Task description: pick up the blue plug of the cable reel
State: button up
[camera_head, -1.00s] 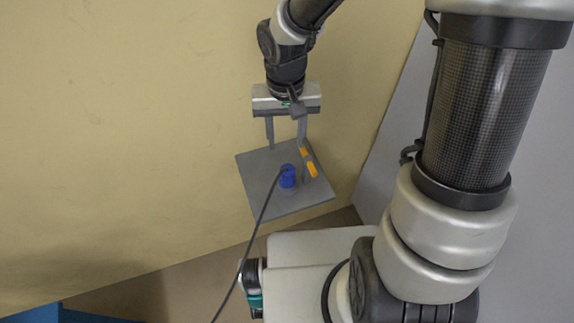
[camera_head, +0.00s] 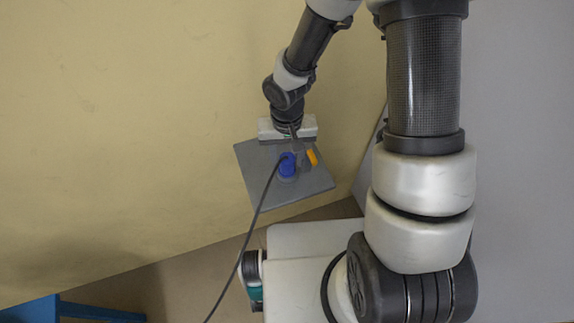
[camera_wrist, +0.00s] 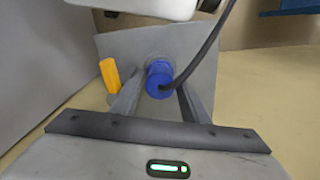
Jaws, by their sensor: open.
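The blue plug (camera_head: 287,165) stands on a square grey plate (camera_head: 256,165). A black cable runs from the plug. In the wrist view the plug (camera_wrist: 159,79) lies between and just beyond the fingers of my gripper (camera_wrist: 156,94). My gripper is open, with a finger on each side and nothing held. In the head view my gripper (camera_head: 289,154) comes down over the plate's far edge, close to the plug. I cannot tell whether the fingers touch the plug. The cable reel itself is not in view.
An orange-yellow piece (camera_head: 312,157) stands on the plate beside the plug, close to one finger; it also shows in the wrist view (camera_wrist: 110,75). The black cable (camera_head: 248,236) trails toward the front. A blue object (camera_head: 40,309) is at the lower left.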

jog(key=c, duration=0.8)
